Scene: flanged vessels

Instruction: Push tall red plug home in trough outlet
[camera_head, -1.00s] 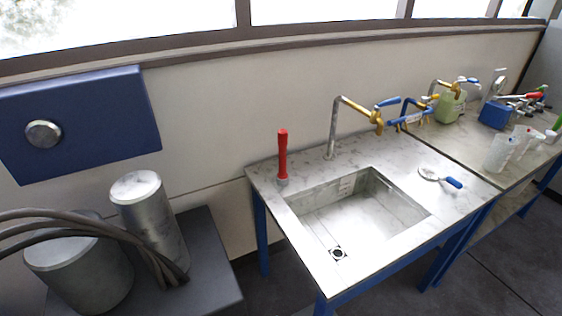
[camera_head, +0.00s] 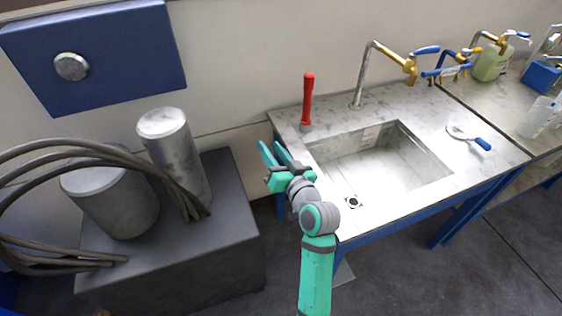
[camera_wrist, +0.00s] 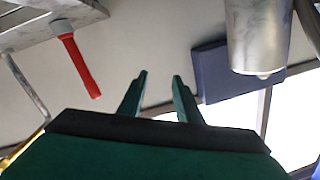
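The tall red plug (camera_head: 308,98) stands upright in a grey collar (camera_head: 305,127) at the back left corner of the trough's worktop. In the wrist view, which is upside down, the red plug (camera_wrist: 80,68) shows at the upper left, clear of the fingers. My gripper (camera_head: 271,148) is open and empty, left of the worktop and apart from the plug. Its two spread fingers also show in the wrist view (camera_wrist: 160,76).
A bent tap pipe (camera_head: 367,75) with a brass valve rises behind the trough. A blue-handled tool (camera_head: 481,144) lies on the right of the worktop. Metal cylinders (camera_head: 172,150) and thick hoses stand on a dark block at the left. A blue panel (camera_head: 110,55) hangs on the wall.

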